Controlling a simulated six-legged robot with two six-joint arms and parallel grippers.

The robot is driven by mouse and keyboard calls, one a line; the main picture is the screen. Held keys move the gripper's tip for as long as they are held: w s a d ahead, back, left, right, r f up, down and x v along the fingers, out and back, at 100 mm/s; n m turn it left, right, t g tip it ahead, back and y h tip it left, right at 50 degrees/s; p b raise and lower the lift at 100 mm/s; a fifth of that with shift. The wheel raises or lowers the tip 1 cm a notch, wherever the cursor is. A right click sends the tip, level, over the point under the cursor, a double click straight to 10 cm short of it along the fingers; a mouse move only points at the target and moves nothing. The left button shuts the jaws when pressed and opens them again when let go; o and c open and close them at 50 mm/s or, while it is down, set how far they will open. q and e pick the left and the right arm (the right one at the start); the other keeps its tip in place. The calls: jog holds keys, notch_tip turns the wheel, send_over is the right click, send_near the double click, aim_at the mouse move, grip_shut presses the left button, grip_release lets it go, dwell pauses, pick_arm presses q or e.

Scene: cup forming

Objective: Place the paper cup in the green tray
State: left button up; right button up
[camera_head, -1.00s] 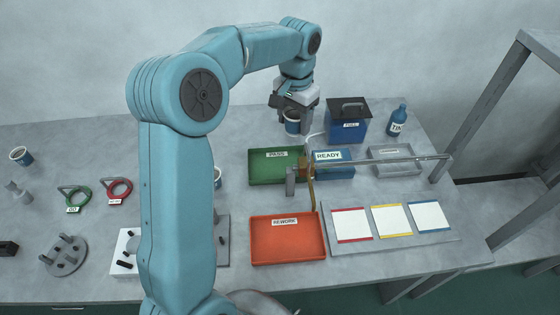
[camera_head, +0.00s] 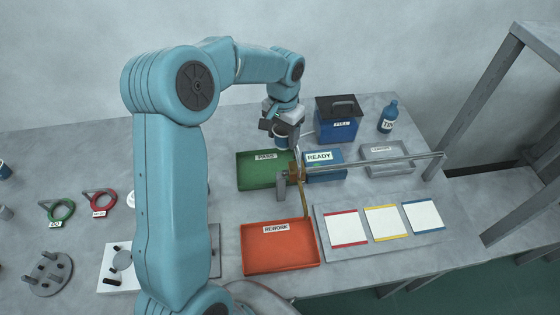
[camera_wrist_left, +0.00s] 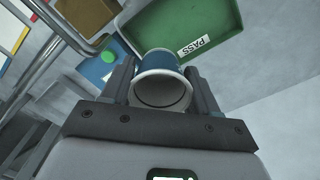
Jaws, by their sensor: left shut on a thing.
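The paper cup (camera_wrist_left: 161,82), blue with a white rim, sits between the fingers of my left gripper (camera_wrist_left: 163,92) in the left wrist view. My left gripper (camera_head: 281,138) is shut on it and holds it near the back right part of the green tray in the head view, where the cup (camera_head: 282,142) is partly hidden by the gripper. The green tray (camera_head: 252,182) is labelled PASS and looks empty where visible. It also shows in the left wrist view (camera_wrist_left: 222,50), beyond the cup. I cannot tell the height of the cup over the tray. My right gripper does not show.
A blue box (camera_head: 338,120) and a blue bottle (camera_head: 388,117) stand behind. An orange REWORK tray (camera_head: 280,250) lies in front.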

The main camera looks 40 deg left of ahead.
pick_arm(q)
notch_tip(320, 180, down, 7)
jog(key=shift+w+r, duration=0.1)
jog(key=shift+f+p, duration=0.3)
jog(key=shift+f, duration=0.35)
notch_tip(320, 180, down, 4)
jog(key=shift+f, duration=0.1)
jog(key=shift+f, duration=0.2)
jog(key=o, duration=1)
jog(key=shift+r, duration=0.1)
jog(key=shift+o, duration=0.2)
